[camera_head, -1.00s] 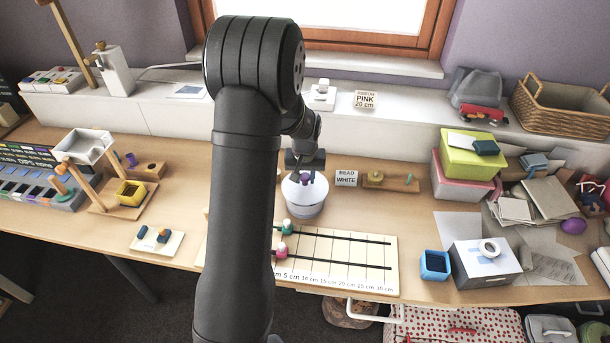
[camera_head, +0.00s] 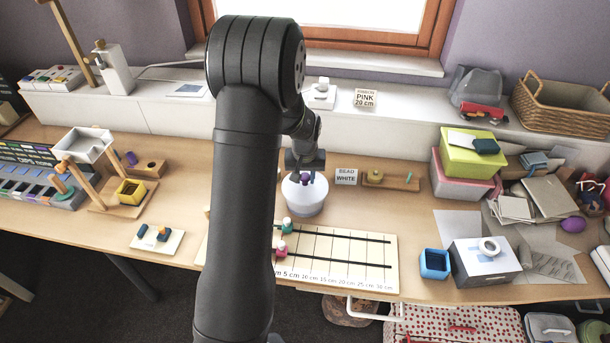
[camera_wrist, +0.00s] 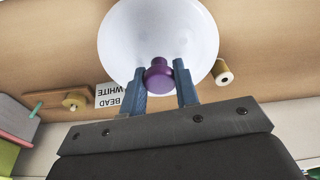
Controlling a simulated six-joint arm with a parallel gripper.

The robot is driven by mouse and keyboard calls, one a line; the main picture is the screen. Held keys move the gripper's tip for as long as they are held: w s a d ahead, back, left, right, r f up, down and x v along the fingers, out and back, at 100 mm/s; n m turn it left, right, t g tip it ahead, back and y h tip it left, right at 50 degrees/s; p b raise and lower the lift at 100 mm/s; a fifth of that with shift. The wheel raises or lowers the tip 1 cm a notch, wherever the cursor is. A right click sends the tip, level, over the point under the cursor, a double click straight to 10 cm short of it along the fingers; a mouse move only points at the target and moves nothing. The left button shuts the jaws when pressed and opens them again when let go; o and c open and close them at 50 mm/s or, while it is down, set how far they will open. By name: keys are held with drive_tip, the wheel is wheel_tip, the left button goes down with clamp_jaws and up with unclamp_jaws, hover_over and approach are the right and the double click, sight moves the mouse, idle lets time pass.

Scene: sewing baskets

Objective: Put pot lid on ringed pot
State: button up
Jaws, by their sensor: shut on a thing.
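The pot lid is a broad white disc (camera_wrist: 120,38) with a purple knob (camera_wrist: 158,78), filling the top middle of the wrist view. My gripper (camera_wrist: 160,85) has its two blue-grey fingers on either side of the knob and is shut on it. In the head view the gripper (camera_head: 305,178) points down at the purple knob. A rounded white pot shape (camera_head: 305,206) shows there, on the table behind the striped board. Lid and pot blend together in the head view, so I cannot tell whether the lid rests on the rim. I cannot make out a ring on the pot.
A "BEAD WHITE" card (camera_head: 346,177) and a wooden holder with a yellowish spool (camera_head: 375,177) stand just right of the pot. The striped measuring board (camera_head: 345,262) lies in front, with two beads at its left. My arm hides the table to the left.

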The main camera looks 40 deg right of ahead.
drive_tip(key=shift+f, duration=0.35)
drive_tip(key=o, duration=1)
drive_tip(key=r, duration=0.5)
drive_tip(key=s+a+r, duration=0.1)
drive_tip(key=r, duration=1.1)
drive_tip(key=shift+s+a+r, duration=0.1)
drive_tip(key=shift+s+a, duration=0.05)
drive_tip(key=shift+s, duration=0.2)
drive_tip(key=f, duration=0.5)
drive_tip(key=w+d+f, duration=0.1)
drive_tip(key=f, duration=1.1)
drive_tip(key=shift+w+d+f, duration=0.15)
drive_tip(key=shift+w+f, duration=0.05)
drive_tip(key=shift+w, duration=0.15)
drive_tip(key=shift+r, duration=0.2)
